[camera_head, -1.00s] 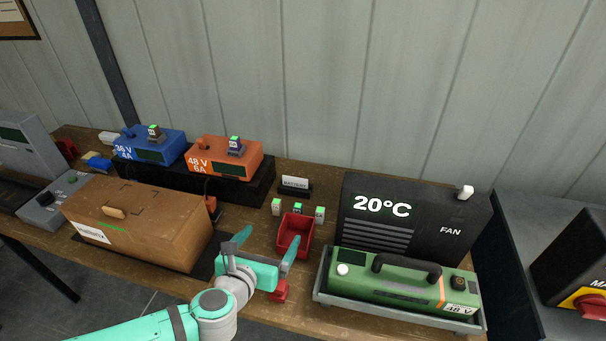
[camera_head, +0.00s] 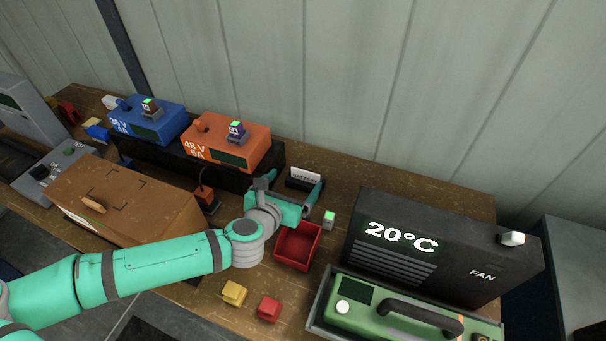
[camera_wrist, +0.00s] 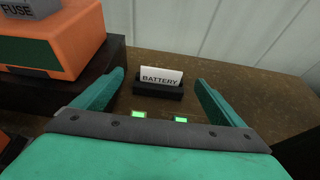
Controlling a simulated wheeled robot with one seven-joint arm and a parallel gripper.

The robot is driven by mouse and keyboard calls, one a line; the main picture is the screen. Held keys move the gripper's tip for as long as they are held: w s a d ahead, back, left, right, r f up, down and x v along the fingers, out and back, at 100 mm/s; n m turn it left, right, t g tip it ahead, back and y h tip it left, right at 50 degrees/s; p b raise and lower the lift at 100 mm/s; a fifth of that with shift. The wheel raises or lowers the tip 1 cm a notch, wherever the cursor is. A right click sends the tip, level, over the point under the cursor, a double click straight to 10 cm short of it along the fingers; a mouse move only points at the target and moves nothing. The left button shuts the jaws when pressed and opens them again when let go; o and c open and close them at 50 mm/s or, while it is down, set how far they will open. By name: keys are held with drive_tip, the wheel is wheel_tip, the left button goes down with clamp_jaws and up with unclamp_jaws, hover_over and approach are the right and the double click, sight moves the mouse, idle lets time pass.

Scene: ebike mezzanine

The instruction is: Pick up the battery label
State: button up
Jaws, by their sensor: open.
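The battery label is a white card (camera_wrist: 161,77) reading "BATTERY", standing upright in a small black holder (camera_wrist: 158,91) on the bench. My gripper (camera_head: 291,188) is open and empty. In the wrist view its two teal fingers stand to the left and right of the card (camera_wrist: 161,76), apart from it. The card lies ahead of the gripper, beyond the fingertips.
Green-topped blocks (camera_wrist: 180,119) sit between my gripper and the holder; one (camera_head: 328,219) stands right of my gripper. A red bin (camera_head: 297,246) is just in front. The orange charger (camera_head: 228,147) and its black stand are left; the dark fan box (camera_head: 440,250) is right.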

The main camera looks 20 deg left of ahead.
sight(306, 172)
drive_tip(key=shift+w+d+f, duration=0.25)
drive_tip(key=shift+w+d, duration=0.05)
drive_tip(key=shift+w, duration=0.15)
drive_tip(key=x, duration=0.4)
drive_tip(key=shift+d+f, duration=0.1)
drive_tip(key=shift+f, duration=0.1)
drive_tip(key=shift+x, duration=0.75)
drive_tip(key=shift+s+a+r, duration=0.1)
drive_tip(key=shift+s+a, duration=0.05)
drive_tip(key=shift+a, duration=0.3)
drive_tip(key=shift+c, duration=0.7)
drive_tip(key=c, duration=0.5)
drive_tip(key=shift+d, duration=0.1)
drive_tip(key=c, duration=0.5)
drive_tip(key=shift+o, duration=0.2)
drive_tip(key=shift+d, duration=0.35)
